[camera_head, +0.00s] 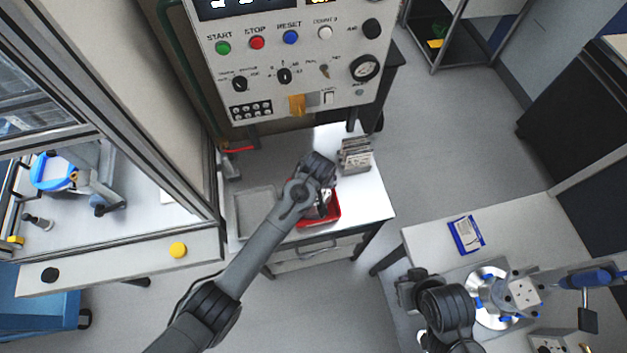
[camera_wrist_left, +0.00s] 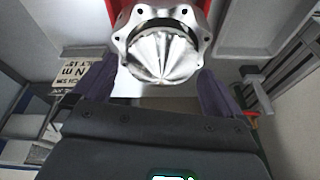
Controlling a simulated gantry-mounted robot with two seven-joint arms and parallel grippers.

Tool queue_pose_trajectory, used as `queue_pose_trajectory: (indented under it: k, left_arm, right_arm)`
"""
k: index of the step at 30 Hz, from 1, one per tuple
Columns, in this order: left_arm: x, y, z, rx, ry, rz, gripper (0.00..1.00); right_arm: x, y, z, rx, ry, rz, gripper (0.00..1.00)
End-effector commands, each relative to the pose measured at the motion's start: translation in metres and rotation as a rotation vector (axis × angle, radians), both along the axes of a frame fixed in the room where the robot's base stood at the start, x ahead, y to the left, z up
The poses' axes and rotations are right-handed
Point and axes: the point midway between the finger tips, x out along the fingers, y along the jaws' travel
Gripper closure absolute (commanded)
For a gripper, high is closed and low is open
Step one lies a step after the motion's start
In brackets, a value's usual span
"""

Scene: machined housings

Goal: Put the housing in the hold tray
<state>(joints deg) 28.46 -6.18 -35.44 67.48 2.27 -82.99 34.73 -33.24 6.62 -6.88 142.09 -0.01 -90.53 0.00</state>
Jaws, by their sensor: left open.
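The housing (camera_wrist_left: 163,55) is a shiny metal part with a lobed, holed flange and a cone-shaped recess. It shows at the top middle of the left wrist view, against red. A red tray (camera_head: 333,217) sits on the small white table in the head view, partly hidden under my left wrist; I cannot tell by label whether it is the hold tray. My left gripper (camera_wrist_left: 158,88) is open, its two fingers on either side of the housing. Whether they touch it cannot be told. My right gripper (camera_head: 412,290) is at the lower right by the other bench, its fingers unclear.
A shallow grey tray (camera_head: 256,212) lies left of the red tray. A rack of grey plates (camera_head: 356,155) stands behind it. The control panel (camera_head: 295,60) rises at the back. A blue-edged card (camera_head: 466,235) and a round metal fixture (camera_head: 492,300) are on the right bench.

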Motion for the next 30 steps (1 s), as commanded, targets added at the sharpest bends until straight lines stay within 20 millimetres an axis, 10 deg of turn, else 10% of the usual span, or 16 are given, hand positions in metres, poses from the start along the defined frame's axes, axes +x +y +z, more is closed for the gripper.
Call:
queue_pose_trajectory:
  k: [21,30]
  left_arm:
    - [-0.028,-0.006,0.1,-0.001,-0.002,0.0,0.0]
    - [-0.037,-0.004,0.111,-0.01,0.006,-0.003,0.0]
  right_arm:
    - [0.0,-0.002,-0.01,-0.008,0.0,0.005,1.0]
    - [0.0,-0.002,-0.012,-0.008,0.0,0.006,1.0]
